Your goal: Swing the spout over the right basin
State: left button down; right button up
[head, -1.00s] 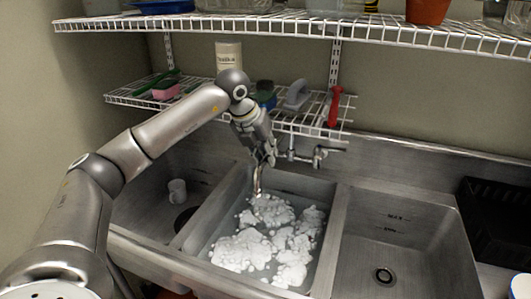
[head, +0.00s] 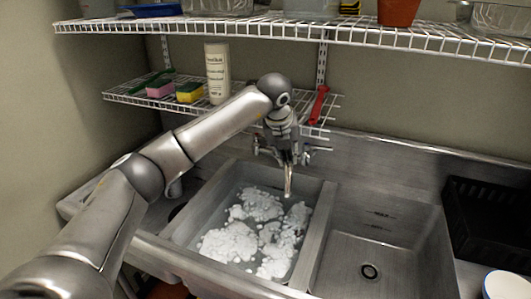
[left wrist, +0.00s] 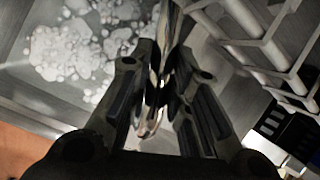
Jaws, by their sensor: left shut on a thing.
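The metal spout (head: 288,184) hangs down over the far right part of the suds-filled middle basin, left of the divider. The right basin (head: 385,249) is empty, with a dark drain. My left gripper (head: 288,160) is at the faucet, shut on the spout and hiding its upper part. In the left wrist view the shiny spout (left wrist: 168,32) runs between the two dark fingers of the left gripper (left wrist: 163,88). My right gripper is in neither view.
White suds (head: 230,243) float in the middle basin. A wire shelf (head: 240,27) spans above, and a lower rack holds a white bottle (head: 218,74), sponges and a red-handled tool (head: 319,104). A black crate (head: 488,220) stands at right.

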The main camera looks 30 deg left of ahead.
pick_arm(q)
jog(key=shift+w+d+n+y, duration=0.2)
jog(key=shift+w+d+n, duration=0.2)
jog(key=shift+d, duration=0.35)
jog(key=shift+w+d+n+y, duration=0.2)
jog(key=shift+w+d+n, duration=0.1)
jog(key=shift+w+d, duration=0.3)
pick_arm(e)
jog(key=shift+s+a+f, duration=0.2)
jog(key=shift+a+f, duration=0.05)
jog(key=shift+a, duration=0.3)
pick_arm(q)
jog(key=c, duration=1.3)
grip_release()
jog(key=shift+s+d, duration=0.1)
jog(key=shift+c, duration=0.2)
jog(key=shift+r, duration=0.1)
